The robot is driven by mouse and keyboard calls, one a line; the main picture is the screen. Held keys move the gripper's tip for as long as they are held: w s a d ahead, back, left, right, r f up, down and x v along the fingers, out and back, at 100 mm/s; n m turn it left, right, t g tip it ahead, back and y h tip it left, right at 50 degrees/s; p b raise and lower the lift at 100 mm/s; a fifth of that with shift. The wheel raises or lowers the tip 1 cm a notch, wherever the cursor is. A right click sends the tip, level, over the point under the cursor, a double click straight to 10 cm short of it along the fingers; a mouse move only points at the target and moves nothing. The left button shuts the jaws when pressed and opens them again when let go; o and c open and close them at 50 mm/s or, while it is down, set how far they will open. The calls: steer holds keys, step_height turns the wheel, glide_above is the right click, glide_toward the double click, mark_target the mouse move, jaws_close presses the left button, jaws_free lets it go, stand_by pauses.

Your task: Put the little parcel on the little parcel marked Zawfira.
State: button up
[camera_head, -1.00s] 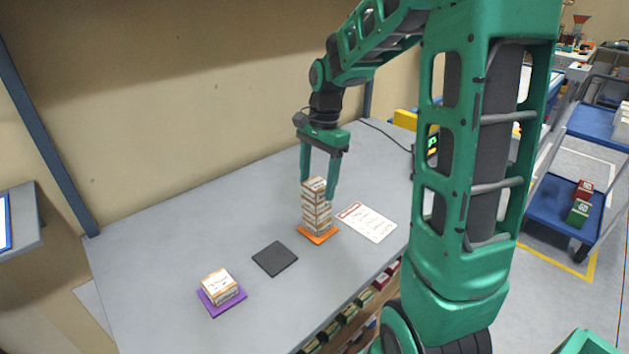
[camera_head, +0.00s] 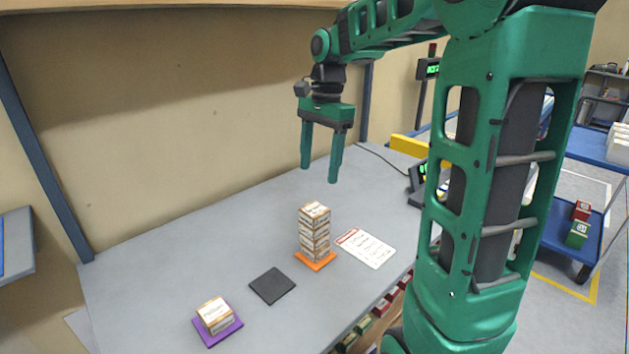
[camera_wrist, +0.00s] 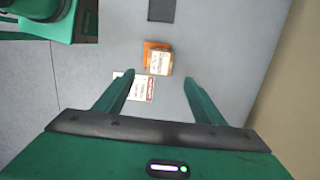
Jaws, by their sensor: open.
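A stack of several little parcels (camera_head: 314,232), white and brown with printed labels, stands upright on an orange mat (camera_head: 316,262). In the wrist view the stack's top (camera_wrist: 160,63) shows just beyond my fingertips, over the orange mat. One more little parcel (camera_head: 216,315) sits alone on a purple mat (camera_head: 212,340) at the front left. The names on the labels are too small to read. My gripper (camera_head: 319,174) is open and empty, above the stack and apart from it.
A dark empty mat (camera_head: 272,286) lies between the orange and purple mats. A white sheet with a red heading (camera_head: 366,248) lies right of the stack. A device with a green display (camera_head: 418,180) stands at the table's right. The table's back left is clear.

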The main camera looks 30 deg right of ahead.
steer(key=s+d+f+n, duration=0.1)
steer(key=s+f+n, duration=0.3)
steer(key=s, duration=0.9)
steer(key=s+d+f+n+h, duration=0.1)
steer(key=s+f+n, duration=0.4)
steer(key=s, duration=0.8)
steer(key=shift+d+f, duration=0.15)
steer(key=shift+f, duration=0.4)
steer(key=shift+s, duration=0.1)
